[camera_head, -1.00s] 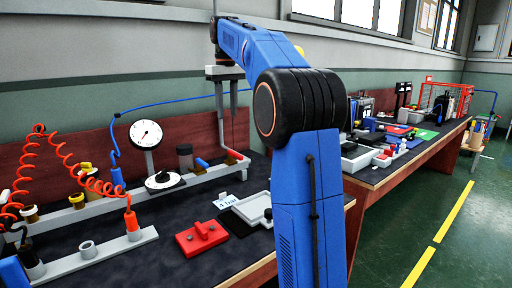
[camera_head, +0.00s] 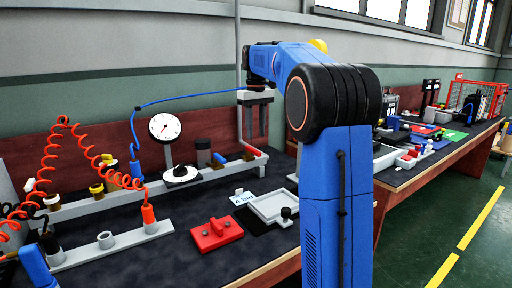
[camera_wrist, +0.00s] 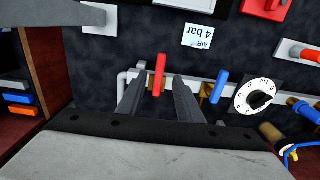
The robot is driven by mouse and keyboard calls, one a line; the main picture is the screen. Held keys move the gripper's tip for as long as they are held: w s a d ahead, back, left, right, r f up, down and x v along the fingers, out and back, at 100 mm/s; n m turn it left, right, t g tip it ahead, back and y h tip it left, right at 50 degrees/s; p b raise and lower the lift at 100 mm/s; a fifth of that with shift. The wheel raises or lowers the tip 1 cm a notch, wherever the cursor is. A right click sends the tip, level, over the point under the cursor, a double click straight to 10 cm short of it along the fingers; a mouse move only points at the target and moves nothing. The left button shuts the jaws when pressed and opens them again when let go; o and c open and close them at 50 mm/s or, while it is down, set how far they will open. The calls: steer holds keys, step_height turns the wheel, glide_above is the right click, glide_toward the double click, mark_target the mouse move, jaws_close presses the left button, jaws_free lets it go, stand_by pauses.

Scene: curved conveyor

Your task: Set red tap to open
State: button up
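The red tap (camera_wrist: 158,75) has a slim red handle on a brass body at the light grey rail. In the wrist view its handle stands across the rail, between the two fingers of my gripper (camera_wrist: 160,85). The fingers are apart, and I cannot tell whether either touches the handle. In the head view my gripper (camera_head: 255,125) points down over the rail's right end, with the red tap (camera_head: 255,151) just below it. A blue-handled tap (camera_wrist: 219,87) is on the same rail, just right of my gripper in the wrist view.
A dial knob (camera_wrist: 255,97) sits beyond the blue tap. A "4 bar" card (camera_head: 244,198), a grey tray (camera_head: 272,206) and a red block (camera_head: 216,233) lie on the dark bench. A pressure gauge (camera_head: 165,127) and coiled red hoses (camera_head: 50,160) stand left.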

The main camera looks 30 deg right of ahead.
mark_target(256, 150)
step_height(256, 150, down, 7)
steer(key=shift+r, duration=0.2)
stand_by(0.3)
jaws_close()
